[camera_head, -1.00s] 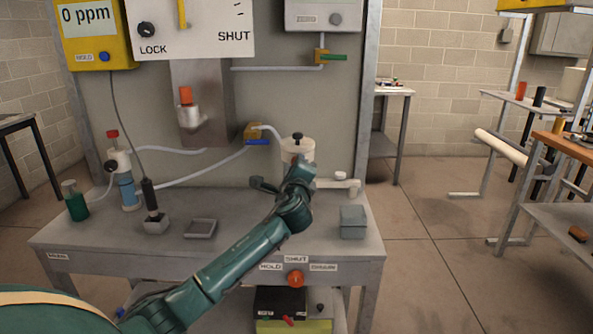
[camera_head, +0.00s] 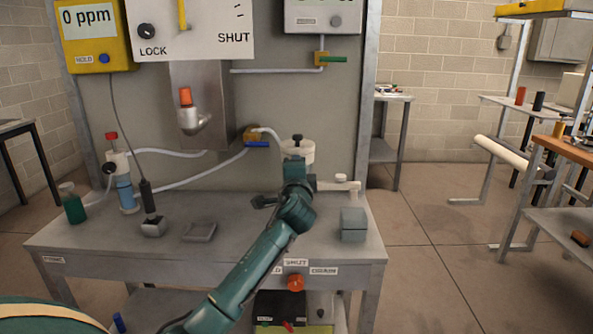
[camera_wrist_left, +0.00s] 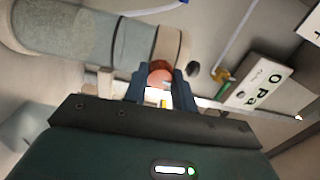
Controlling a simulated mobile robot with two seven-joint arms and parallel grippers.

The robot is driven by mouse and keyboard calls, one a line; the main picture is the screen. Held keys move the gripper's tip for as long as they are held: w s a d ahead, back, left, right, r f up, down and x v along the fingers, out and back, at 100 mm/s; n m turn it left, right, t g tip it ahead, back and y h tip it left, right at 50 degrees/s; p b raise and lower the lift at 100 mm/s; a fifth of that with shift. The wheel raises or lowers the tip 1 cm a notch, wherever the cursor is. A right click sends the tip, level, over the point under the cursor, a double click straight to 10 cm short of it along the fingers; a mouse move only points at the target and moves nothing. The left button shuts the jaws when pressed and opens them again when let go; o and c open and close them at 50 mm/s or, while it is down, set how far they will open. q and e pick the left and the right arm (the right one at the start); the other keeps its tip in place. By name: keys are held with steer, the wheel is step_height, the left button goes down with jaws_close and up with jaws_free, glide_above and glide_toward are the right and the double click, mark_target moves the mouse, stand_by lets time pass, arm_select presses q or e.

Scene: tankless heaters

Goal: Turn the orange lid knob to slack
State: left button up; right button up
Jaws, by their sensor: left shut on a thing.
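A pale canister (camera_head: 297,152) with a black top knob stands on the bench; in the left wrist view its grey-green body (camera_wrist_left: 85,38) runs sideways to a cream rim. An orange-red knob (camera_wrist_left: 160,72) sits at that rim between the two dark fingers of my left gripper (camera_wrist_left: 160,84), which is shut on it. In the head view my left gripper (camera_head: 296,172) is in front of the canister and hides this knob. I cannot read the knob's setting. My right gripper is in neither view.
Another orange knob (camera_head: 295,282) is on the bench front below a SHUT label. A grey block (camera_head: 353,224) stands right of my arm. A shallow tray (camera_head: 199,231) and black-handled probe (camera_head: 148,205) are to the left. A spout with an orange cap (camera_head: 186,97) hangs above.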

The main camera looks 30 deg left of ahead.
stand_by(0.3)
arm_select(q)
steer(key=o, duration=1)
steer(key=shift+s, duration=0.1)
steer(key=v, duration=1.3)
steer(key=shift+r, duration=0.1)
